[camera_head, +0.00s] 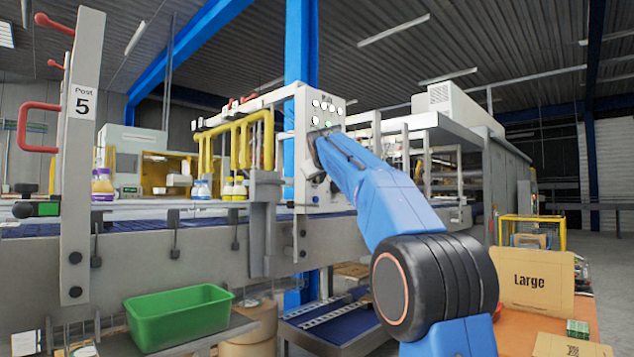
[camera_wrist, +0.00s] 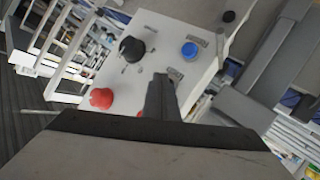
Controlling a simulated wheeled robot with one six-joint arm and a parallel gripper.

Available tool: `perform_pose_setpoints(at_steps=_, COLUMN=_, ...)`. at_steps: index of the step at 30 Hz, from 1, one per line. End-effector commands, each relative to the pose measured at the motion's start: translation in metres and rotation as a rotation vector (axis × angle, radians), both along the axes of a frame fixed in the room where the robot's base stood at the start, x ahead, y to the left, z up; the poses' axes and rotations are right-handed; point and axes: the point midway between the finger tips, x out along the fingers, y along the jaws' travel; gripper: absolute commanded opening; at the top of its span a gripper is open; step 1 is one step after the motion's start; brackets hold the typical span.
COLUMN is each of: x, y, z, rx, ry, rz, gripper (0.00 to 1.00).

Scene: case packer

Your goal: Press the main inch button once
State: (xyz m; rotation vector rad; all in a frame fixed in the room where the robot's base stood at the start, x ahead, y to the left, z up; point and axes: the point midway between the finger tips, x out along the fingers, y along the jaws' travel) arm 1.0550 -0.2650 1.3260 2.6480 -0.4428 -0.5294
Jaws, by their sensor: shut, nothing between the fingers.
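The control panel (camera_head: 304,120) is a light grey upright box with several round white lamps or buttons near its top in the head view. In the wrist view the panel face (camera_wrist: 171,34) shows a blue round button (camera_wrist: 190,49), a black knob (camera_wrist: 131,48) and a red mushroom button (camera_wrist: 101,98). The labels are too small to read, so I cannot tell which is the main inch button. My gripper (camera_wrist: 161,84) is shut and empty, its tip over the panel between the red and blue buttons. I cannot tell whether it touches. It hides the panel directly behind it.
A conveyor with bottles (camera_head: 233,188) runs left of the panel, beside yellow guides (camera_head: 240,140). A post marked 5 (camera_head: 82,150) stands at left. A green bin (camera_head: 178,315) sits below the conveyor. A carton marked Large (camera_head: 530,282) is at right.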

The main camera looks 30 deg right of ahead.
Motion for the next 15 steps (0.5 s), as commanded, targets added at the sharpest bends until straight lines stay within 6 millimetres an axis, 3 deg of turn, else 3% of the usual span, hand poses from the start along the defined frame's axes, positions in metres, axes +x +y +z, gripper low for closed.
perform_pose_setpoints(at_steps=15, x=-0.0068, y=-0.0023, z=0.0001, rx=0.000, ry=0.000, rz=0.000, gripper=0.00)
